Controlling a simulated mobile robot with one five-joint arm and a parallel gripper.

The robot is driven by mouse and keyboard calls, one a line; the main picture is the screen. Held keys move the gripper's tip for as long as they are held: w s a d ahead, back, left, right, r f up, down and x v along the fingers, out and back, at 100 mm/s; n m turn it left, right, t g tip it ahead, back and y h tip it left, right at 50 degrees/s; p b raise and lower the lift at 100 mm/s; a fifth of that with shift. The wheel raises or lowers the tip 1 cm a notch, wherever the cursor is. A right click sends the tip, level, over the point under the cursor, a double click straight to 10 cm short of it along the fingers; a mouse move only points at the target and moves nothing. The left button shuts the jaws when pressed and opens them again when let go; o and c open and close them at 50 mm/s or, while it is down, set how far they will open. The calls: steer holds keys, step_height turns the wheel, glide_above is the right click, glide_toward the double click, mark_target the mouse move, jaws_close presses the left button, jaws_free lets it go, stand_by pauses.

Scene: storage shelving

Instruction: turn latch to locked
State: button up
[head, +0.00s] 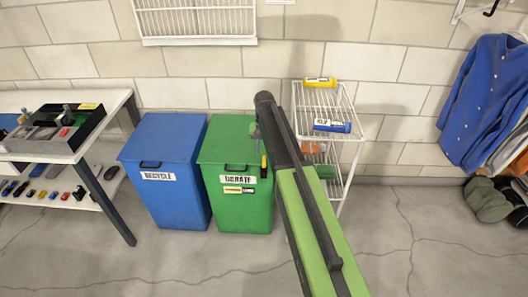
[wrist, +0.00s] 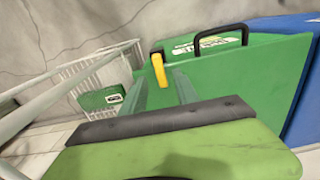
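The latch is a small yellow lever with a dark end on the right front of the green bin (head: 226,145), and the arm partly covers that side in the head view. In the wrist view the yellow latch (wrist: 159,70) stands beside the bin's black handle, on the green bin (wrist: 245,85). My gripper (wrist: 159,72) shows two pale green fingers, spread apart and empty. The latch appears between the fingertips in the picture; I cannot tell the remaining distance or any contact. In the head view the fingers are hard to make out.
A blue recycle bin (head: 165,172) stands left of the green bin. A white wire rack (head: 345,105) with yellow and blue items stands close on the right. A workbench (head: 118,100) is at the left; clothes (head: 482,100) hang at the right. The front floor is clear.

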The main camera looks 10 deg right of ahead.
mark_target(264, 160)
step_height(264, 160, up, 13)
steer(key=p, duration=1.1)
steer(key=shift+r+p, duration=0.2)
steer(key=shift+p, duration=0.2)
steer(key=s+a+r+n+p, duration=0.1)
steer(key=s, duration=1.1)
steer(key=s+a+r+n+p, duration=0.1)
steer(key=s+r+n+p, duration=0.1)
steer(key=s, duration=0.9)
steer(key=shift+s+r, duration=0.15)
steer(key=shift+s, duration=0.25)
steer(key=shift+a, duration=0.1)
